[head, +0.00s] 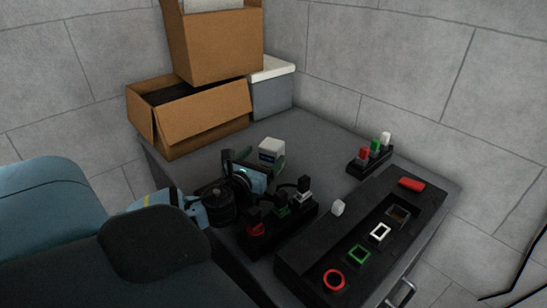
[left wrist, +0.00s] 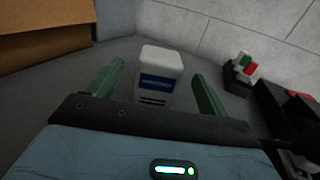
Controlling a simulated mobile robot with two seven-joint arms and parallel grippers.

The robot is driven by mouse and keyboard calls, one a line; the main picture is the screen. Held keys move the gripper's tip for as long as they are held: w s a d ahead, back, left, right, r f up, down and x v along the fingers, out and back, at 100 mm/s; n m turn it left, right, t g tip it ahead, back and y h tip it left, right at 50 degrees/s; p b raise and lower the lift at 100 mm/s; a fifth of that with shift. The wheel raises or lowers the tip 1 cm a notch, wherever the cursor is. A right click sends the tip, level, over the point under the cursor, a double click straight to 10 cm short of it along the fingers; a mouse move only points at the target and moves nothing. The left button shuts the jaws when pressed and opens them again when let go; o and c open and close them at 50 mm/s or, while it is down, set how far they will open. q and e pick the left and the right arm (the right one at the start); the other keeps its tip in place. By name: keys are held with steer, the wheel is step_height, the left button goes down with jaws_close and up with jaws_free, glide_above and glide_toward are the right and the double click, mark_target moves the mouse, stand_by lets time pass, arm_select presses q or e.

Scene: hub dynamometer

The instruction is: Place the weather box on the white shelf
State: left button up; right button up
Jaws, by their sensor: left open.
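The weather box appears to be the small white box with a blue label (head: 271,148), standing upright on the dark grey table. In the left wrist view the white box (left wrist: 160,66) stands straight ahead, with one green finger on each side of the line to it. My left gripper (head: 254,163) is open and empty, close in front of the box. A gap shows between each finger and the box; I cannot tell how far the tips reach along it. No white shelf shows clearly in either view. My right gripper is not in view.
Cardboard boxes (head: 205,118) and a grey bin with a white lid (head: 272,96) stand behind at the back left. A black block with coloured plugs (head: 280,222) and a long black panel (head: 340,262) lie to the right. A plug rack (head: 370,158) stands near the wall.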

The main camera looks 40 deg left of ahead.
mark_target(274, 140)
arm_select(q)
steer(key=shift+x, duration=1.25)
steer(key=shift+x, duration=2.55)
steer(key=shift+d, duration=0.1)
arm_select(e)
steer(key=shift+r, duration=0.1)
arm_select(q)
steer(key=c, duration=1.3)
step_height(274, 140, up, 9)
steer(key=shift+r+p, duration=0.1)
steer(key=shift+p, duration=0.85)
steer(key=shift+c, duration=0.2)
steer(key=shift+r, duration=0.45)
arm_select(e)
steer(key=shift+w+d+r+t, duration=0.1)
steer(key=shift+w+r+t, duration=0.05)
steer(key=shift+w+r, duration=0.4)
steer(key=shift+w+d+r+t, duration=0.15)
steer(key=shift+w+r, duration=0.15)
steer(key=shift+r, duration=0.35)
